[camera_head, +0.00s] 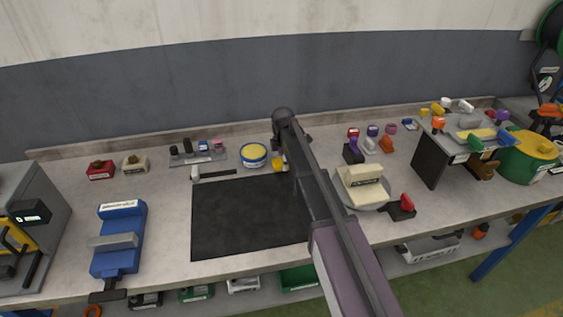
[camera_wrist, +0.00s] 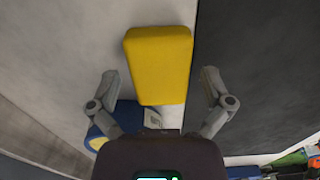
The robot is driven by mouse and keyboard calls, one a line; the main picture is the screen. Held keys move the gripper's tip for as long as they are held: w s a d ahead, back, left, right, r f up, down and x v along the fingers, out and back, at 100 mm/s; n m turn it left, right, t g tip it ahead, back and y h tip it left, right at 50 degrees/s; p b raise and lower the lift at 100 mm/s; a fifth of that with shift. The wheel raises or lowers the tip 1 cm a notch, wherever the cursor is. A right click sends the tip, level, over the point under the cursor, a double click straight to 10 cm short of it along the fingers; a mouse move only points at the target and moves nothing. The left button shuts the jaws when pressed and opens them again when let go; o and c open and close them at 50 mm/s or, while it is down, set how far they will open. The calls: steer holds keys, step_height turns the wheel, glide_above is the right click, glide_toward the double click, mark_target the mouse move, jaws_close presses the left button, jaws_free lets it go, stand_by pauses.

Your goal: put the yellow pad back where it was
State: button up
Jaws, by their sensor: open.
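The yellow pad (camera_wrist: 158,62) is a rounded block in the wrist view. It lies on the light bench top close to the edge of the black mat (camera_wrist: 250,60). In the head view the yellow pad (camera_head: 278,166) shows as a small patch just left of my arm, partly hidden. My gripper (camera_wrist: 159,82) is open and empty. Its fingers stand on either side of the pad in the picture, apart from it; I cannot tell the height gap. In the head view my arm hides most of the gripper.
A blue tub with a yellow top (camera_head: 254,152) stands just left of the pad. A grey tray with small parts (camera_head: 199,161) lies further left. A cream block on a round plate (camera_head: 362,188) is to the right. The black mat (camera_head: 245,215) is bare.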

steer(key=shift+r, duration=0.15)
step_height(320, 180, up, 12)
steer(key=p, duration=1.2)
stand_by(0.8)
steer(key=s+d+m, duration=2.1)
steer(key=s+d, duration=0.1)
steer(key=s, duration=0.4)
steer(key=shift+d, duration=0.35)
steer(key=shift+w, duration=0.1)
